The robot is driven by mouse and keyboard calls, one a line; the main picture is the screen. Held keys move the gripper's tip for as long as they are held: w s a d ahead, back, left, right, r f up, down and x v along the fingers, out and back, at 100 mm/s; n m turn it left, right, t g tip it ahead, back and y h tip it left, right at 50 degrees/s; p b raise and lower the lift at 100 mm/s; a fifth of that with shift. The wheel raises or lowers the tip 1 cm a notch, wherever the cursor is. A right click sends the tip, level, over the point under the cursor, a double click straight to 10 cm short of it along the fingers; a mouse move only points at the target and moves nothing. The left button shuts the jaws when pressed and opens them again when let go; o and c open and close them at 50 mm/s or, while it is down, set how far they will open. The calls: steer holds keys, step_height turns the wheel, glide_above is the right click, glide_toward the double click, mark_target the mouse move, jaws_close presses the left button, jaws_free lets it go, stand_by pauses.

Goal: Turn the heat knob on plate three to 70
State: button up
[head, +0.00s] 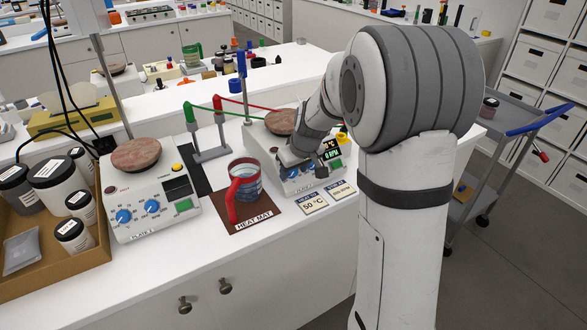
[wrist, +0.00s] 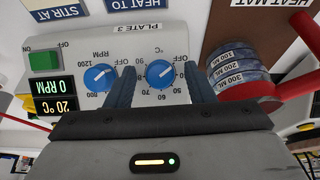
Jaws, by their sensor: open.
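Plate 3 (wrist: 137,28) fills the wrist view upside down, a white hot plate with two blue knobs. The heat knob (wrist: 159,73), marked °C, sits between the two fingers of my gripper (wrist: 162,82). The gripper is open, with a gap visible on each side of the knob. A white mark on the knob points to the upper right, but I cannot tell its exact number. The RPM knob (wrist: 99,77) is just outside the left finger. The display (wrist: 54,97) reads 20 °C and 0 RPM. In the head view my arm partly hides plate 3 (head: 291,178).
A red-handled measuring cup (head: 246,186) stands on the heat mat (head: 262,224) beside plate 3. Cards in front include one reading 50 °C (head: 312,204). Plate 1 (head: 150,210) and a tray of jars (head: 95,256) are at left. A green switch (wrist: 44,60) is on plate 3.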

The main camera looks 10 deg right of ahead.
steer(key=c, duration=0.9)
steer(key=shift+a, duration=0.2)
steer(key=shift+c, duration=0.5)
steer(key=shift+d, duration=0.2)
